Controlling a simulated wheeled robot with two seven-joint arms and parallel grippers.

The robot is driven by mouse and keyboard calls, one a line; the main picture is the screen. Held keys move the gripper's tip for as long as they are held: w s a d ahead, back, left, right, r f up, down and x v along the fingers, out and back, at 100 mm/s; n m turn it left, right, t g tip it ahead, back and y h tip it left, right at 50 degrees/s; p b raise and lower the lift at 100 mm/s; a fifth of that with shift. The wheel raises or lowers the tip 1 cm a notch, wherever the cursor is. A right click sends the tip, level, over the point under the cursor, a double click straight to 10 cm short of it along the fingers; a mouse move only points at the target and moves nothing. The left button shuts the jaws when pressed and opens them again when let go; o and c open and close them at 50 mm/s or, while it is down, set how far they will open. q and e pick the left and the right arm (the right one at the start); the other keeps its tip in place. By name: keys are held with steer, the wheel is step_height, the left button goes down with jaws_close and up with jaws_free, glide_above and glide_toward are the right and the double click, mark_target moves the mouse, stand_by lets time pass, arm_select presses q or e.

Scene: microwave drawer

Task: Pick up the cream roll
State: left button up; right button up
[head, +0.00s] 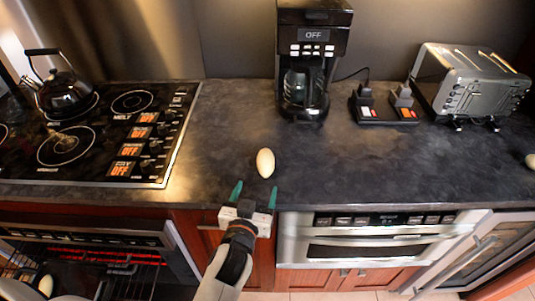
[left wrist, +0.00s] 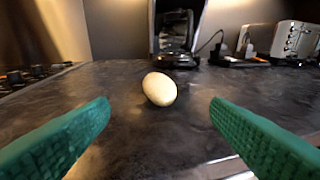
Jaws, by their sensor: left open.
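The cream roll (head: 265,162) is a small pale oval lying on the dark countertop, in front of the coffee maker. It also shows in the left wrist view (left wrist: 159,89), a little above the middle and between the two fingers. My left gripper (head: 254,190) is open and empty at the counter's front edge. Its green fingers point toward the roll, with the roll just beyond their tips and apart from them. In the left wrist view the fingers (left wrist: 160,112) are spread wide on either side. My right gripper is not in view.
A coffee maker (head: 312,60) stands behind the roll. A stovetop (head: 110,125) with a kettle (head: 62,92) is on the left. A toaster (head: 468,82) stands at the back right. Another pale object (head: 531,160) lies at the right edge. The counter around the roll is clear.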

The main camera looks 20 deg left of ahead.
mark_target(262, 171)
arm_select(q)
steer(key=w, duration=0.2)
steer(key=w+p, duration=0.1)
steer(key=w, duration=0.1)
steer(key=shift+w+a+f, duration=0.15)
steer(key=shift+w, duration=0.1)
steer(key=shift+w+f, duration=0.15)
steer(key=shift+w, duration=0.45)
steer(key=w, duration=0.1)
steer(key=w+p, duration=0.1)
steer(key=w, duration=0.1)
steer(key=w+f, duration=0.1)
steer(key=shift+w+a+p, duration=0.3)
steer(key=shift+w+a, duration=0.05)
steer(key=shift+a, duration=0.05)
steer(key=shift+w+f, duration=0.2)
steer(key=shift+w, duration=0.2)
steer(key=c, duration=1.1)
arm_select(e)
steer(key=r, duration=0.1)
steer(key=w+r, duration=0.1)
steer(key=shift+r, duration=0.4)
